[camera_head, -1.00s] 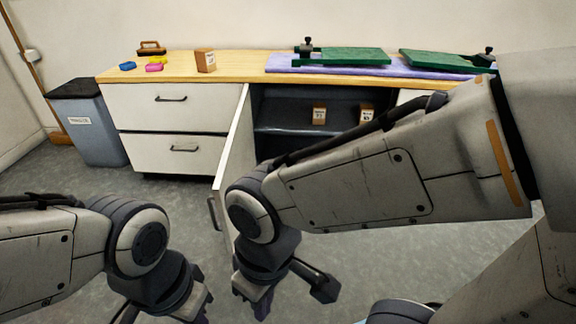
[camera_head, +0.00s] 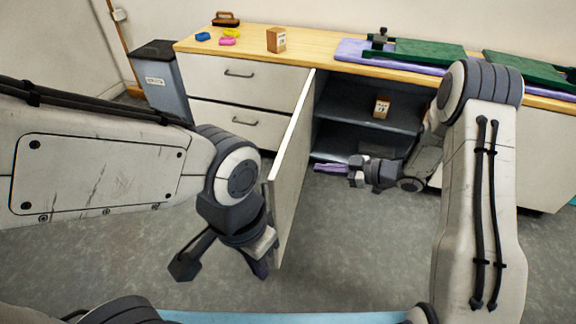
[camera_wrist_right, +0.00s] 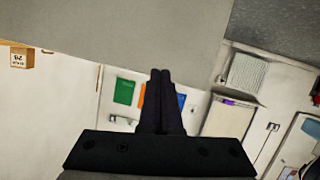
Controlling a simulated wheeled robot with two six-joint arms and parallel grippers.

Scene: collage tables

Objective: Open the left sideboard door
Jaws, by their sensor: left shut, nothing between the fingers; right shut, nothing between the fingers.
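The white left sideboard door (camera_head: 293,160) stands well open in the head view, swung out from its left side toward me. The dark compartment (camera_head: 345,101) behind it is exposed. My left gripper (camera_head: 262,262) is shut and empty, low by the door's free edge; I cannot tell whether it touches. My right gripper (camera_head: 330,168) is shut and empty, pointing left in front of the compartment, on the door's inner side. Its closed fingers show in the right wrist view (camera_wrist_right: 161,98) below a grey panel (camera_wrist_right: 140,30). The door handle is hidden.
A small carton (camera_head: 382,106) stands on the inner shelf. A grey bin (camera_head: 160,78) stands left. Floor before the compartment is open.

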